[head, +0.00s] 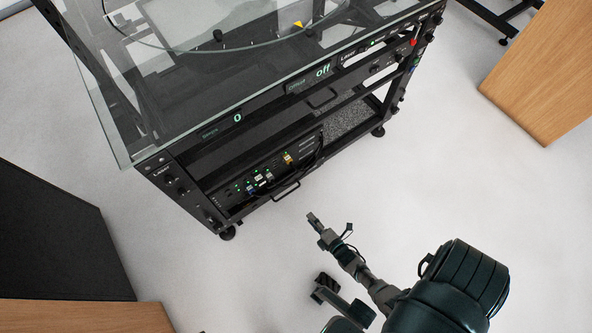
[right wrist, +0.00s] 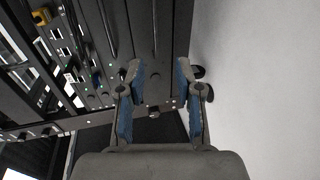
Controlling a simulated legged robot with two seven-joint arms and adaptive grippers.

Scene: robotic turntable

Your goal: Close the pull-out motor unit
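The turntable rig (head: 190,150) is a black frame on casters under a glass top. Low in it sits a black unit (head: 240,190) with green lights, coloured plugs and a front handle (head: 287,190). Higher up, another front panel has a handle (head: 322,98). I cannot tell which is the motor unit or how far either stands out. My right gripper (head: 329,228) is in front of the rig, apart from the lower handle. In the right wrist view its blue-padded fingers (right wrist: 160,98) are open and empty, with the plugged panel (right wrist: 80,55) beyond at left.
Pale floor lies clear in front of and right of the rig. A wooden block (head: 545,75) stands at the upper right. A dark box (head: 60,240) and a wooden top (head: 85,316) are at the lower left. Casters (head: 228,233) stick out under the frame.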

